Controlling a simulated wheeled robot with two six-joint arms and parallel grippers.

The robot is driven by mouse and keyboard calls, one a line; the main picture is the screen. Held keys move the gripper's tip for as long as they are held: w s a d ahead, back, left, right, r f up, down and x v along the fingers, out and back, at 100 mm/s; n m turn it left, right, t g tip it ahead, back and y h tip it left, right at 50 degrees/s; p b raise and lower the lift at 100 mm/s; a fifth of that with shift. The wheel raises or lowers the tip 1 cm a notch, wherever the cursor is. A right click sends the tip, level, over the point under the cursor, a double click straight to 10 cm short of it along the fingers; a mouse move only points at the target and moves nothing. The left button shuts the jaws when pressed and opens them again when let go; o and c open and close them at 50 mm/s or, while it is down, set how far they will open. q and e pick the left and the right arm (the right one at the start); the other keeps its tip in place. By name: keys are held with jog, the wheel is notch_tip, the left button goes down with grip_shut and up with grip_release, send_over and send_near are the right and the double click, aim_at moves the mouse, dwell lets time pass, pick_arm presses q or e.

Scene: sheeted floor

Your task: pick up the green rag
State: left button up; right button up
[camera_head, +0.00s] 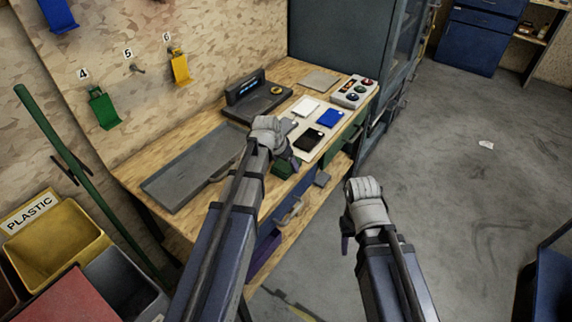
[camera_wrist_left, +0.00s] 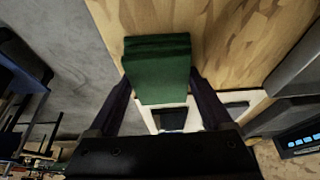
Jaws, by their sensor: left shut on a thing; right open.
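My left gripper (camera_head: 289,158) is over the front part of the wooden bench and shut on the green rag (camera_head: 283,168). In the left wrist view the rag (camera_wrist_left: 160,75) is a folded dark green block between the two fingers (camera_wrist_left: 161,88). The gripper and wrist hide part of it in the head view. I cannot tell whether the rag touches the bench top. My right gripper (camera_head: 346,240) is open, in front of the bench over the floor; its fingers are mostly hidden.
A pale board (camera_head: 309,154) on the bench bears white (camera_head: 305,107), blue (camera_head: 329,118) and black (camera_head: 308,139) folded pieces. A scale (camera_head: 258,98), a button box (camera_head: 354,91) and a grey panel (camera_head: 190,168) are nearby. Bins (camera_head: 48,246) stand left. The floor at right is mostly clear.

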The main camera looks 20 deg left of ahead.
aim_at(285, 163)
pick_arm(q)
jog(key=shift+r, duration=0.15)
pick_arm(e)
jog(key=shift+r, duration=0.1)
pick_arm(q)
notch_tip(285, 163, up, 10)
jog(key=p, duration=1)
pick_arm(e)
notch_tip(285, 163, up, 10)
jog(key=shift+r, duration=0.15)
pick_arm(q)
jog(key=shift+r, duration=0.1)
